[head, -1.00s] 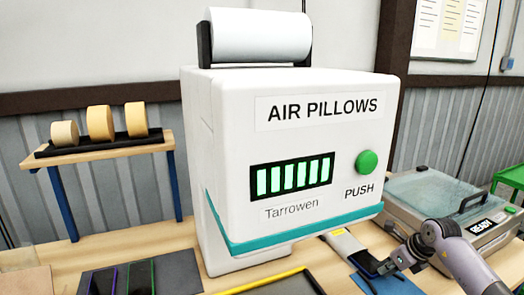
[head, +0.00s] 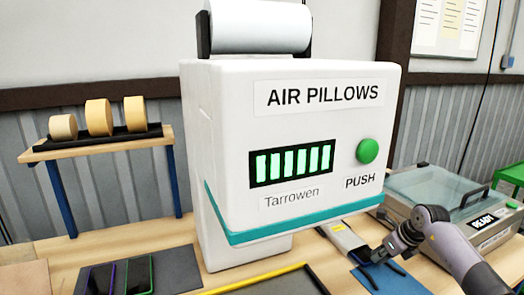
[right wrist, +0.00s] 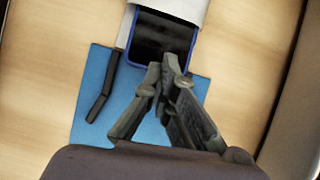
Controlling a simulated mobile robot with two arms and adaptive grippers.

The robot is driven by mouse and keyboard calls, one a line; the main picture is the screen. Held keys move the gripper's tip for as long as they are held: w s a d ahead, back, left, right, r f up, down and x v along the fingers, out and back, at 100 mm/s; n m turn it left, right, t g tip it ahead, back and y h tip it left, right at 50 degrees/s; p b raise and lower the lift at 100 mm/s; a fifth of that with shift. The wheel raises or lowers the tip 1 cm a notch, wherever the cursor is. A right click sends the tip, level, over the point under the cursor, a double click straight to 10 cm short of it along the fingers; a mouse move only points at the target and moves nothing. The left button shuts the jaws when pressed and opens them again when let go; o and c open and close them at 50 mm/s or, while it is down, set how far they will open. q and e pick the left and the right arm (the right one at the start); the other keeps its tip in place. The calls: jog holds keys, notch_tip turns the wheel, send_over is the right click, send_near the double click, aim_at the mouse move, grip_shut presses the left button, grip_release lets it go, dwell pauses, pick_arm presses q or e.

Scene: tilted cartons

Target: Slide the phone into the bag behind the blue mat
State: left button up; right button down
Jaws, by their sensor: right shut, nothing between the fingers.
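The phone, dark with a blue edge, lies at the mouth of the white bag (head: 338,236). In the right wrist view the phone (right wrist: 160,38) lies partly inside the bag (right wrist: 182,8), its near end showing over the blue mat (right wrist: 88,120). The mat also shows in the head view (head: 378,280), in front of the bag. My right gripper (right wrist: 170,66) is shut and empty, its fingertips at the phone's near end. I cannot tell if they touch it. It also shows in the head view (head: 371,258). My left gripper is not in view.
A dark bent strip (right wrist: 104,90) lies at the mat's left side. The large air pillow machine (head: 285,130) stands left of the bag. A sealer with a clear lid (head: 430,190) is at right. Two more phones (head: 118,278) lie on a grey mat at left.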

aim_at(363, 250)
jog(key=shift+w+a+f+b, duration=0.25)
jog(key=shift+w+b, duration=0.1)
jog(key=shift+w, duration=0.2)
jog(key=shift+w+a+b, duration=0.15)
jog(key=shift+w+b, duration=0.2)
jog(key=shift+w, duration=0.2)
jog(key=shift+w+a+b, duration=0.25)
jog(key=shift+w+b, duration=0.2)
jog(key=shift+w, duration=0.05)
jog(key=shift+w+a+b, duration=0.2)
jog(key=shift+w+b, duration=0.2)
jog(key=shift+w, duration=0.1)
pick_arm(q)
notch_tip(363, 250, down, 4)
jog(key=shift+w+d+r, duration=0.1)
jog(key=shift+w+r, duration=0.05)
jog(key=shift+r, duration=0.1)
pick_arm(e)
jog(key=shift+r, duration=0.15)
